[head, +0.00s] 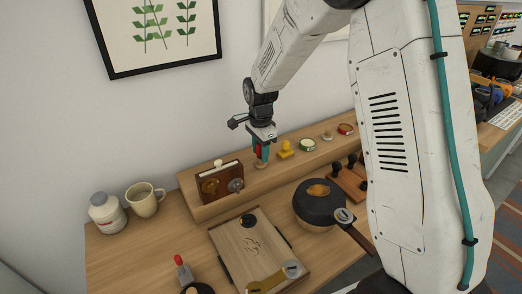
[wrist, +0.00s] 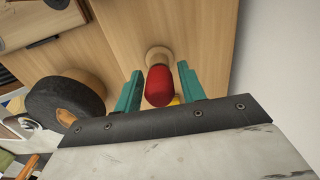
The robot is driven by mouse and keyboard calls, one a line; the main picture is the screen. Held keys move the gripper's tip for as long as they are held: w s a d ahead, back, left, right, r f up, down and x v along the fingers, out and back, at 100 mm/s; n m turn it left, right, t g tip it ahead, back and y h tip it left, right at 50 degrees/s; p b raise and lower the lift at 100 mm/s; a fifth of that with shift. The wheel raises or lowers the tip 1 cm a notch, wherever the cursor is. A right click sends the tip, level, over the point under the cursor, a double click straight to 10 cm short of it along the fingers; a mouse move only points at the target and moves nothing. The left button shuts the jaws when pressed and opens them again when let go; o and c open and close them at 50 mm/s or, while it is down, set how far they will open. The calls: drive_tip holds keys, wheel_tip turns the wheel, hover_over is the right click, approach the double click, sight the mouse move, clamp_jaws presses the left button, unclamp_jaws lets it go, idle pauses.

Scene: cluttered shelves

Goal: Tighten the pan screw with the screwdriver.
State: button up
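My gripper (head: 262,155) points down at the raised wooden shelf. In the wrist view its two teal fingers (wrist: 160,68) are apart, with a red rounded handle (wrist: 158,86) between them and a gap on each side. The handle stands on a pale round wooden base (wrist: 159,55); it may be the screwdriver, but its shaft is hidden. A dark round pan (head: 318,212) with a brown patch on top stands on the lower desk; its handle (head: 356,232) points to the front right, with a light round fitting near the pan. The pan also shows in the wrist view (wrist: 66,92). I cannot make out its screw.
A yellow stamp-like piece (head: 286,150) and several small round tins stand right of my gripper. A brown box (head: 219,183) is left of it. A wooden board (head: 245,245), mug (head: 145,200), white jar (head: 106,213) and red-tipped item (head: 182,268) stand lower. The wall is close behind.

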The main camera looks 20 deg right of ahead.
drive_tip(key=c, duration=0.8)
drive_tip(key=shift+r, duration=2.55)
drive_tip(key=shift+c, duration=0.2)
drive_tip(key=o, duration=0.3)
drive_tip(key=shift+c, duration=1.3)
